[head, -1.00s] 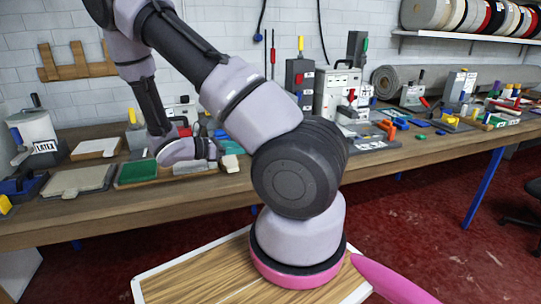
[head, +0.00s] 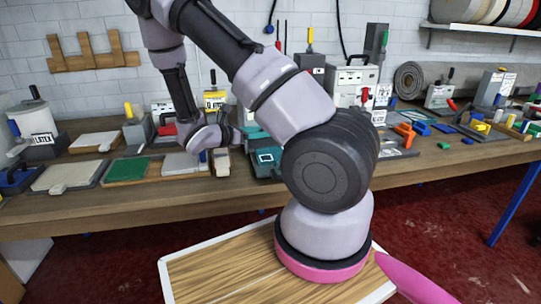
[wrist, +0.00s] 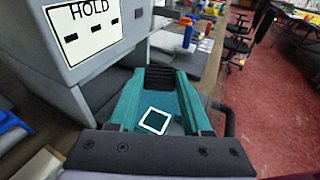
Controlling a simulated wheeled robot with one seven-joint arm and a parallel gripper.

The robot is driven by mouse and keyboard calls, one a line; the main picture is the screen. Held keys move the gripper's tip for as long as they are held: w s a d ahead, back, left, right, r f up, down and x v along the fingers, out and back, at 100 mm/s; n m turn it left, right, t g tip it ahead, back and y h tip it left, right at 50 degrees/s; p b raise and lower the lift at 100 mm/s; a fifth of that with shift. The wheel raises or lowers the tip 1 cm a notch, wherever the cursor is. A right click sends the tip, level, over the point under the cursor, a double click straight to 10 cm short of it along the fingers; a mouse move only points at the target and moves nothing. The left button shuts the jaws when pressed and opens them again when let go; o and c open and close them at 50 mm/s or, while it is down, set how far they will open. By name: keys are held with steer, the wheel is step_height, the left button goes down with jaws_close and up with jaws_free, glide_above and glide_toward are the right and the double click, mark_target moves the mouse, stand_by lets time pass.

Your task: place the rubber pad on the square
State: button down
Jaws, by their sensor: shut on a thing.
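The fixture also shows in the head view (head: 267,168), just right of my gripper (head: 237,140). My gripper is shut on the rubber pad, held off the square.
A grey machine labelled HOLD (wrist: 85,35) stands close on the left of the fixture in the wrist view. A beige block (head: 221,164) lies on the bench left of the fixture. A green pad on a tray (head: 127,169) lies farther left. Red floor is open in front.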

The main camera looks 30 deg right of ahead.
step_height(320, 180, down, 9)
steer(key=shift+d+r, duration=0.1)
steer(key=shift+r, duration=0.05)
stand_by(0.4)
steer(key=shift+c, duration=1.7)
jaws_free()
